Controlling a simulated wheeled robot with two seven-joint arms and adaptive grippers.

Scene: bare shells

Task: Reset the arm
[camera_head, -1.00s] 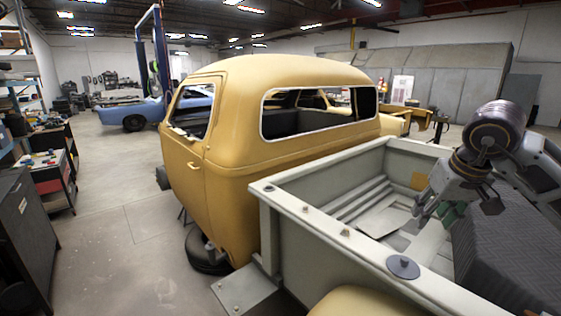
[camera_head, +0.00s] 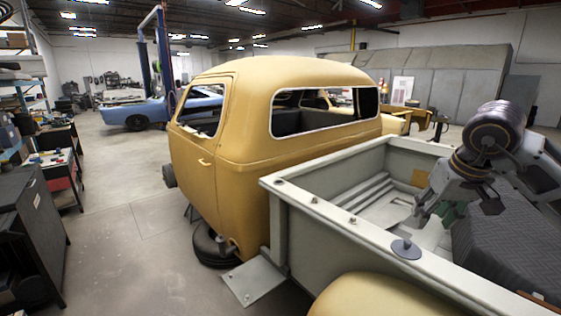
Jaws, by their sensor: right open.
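My right arm reaches in from the right edge in the head view. Its gripper (camera_head: 452,208) points down over the truck's grey bed (camera_head: 370,207), with its fingers apart. A small green thing (camera_head: 451,214) shows behind the fingers; I cannot tell what it is or whether the gripper touches it. A dark grey ribbed block (camera_head: 505,245) lies just below and right of the gripper. My left gripper is not in view.
A yellow truck cab (camera_head: 240,150) stands in front of the bed. The bed's side wall carries a round grey disc (camera_head: 406,249). Dark cabinets (camera_head: 30,220) and a tool bench line the left. A blue car (camera_head: 150,112) stands far back. The floor between is clear.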

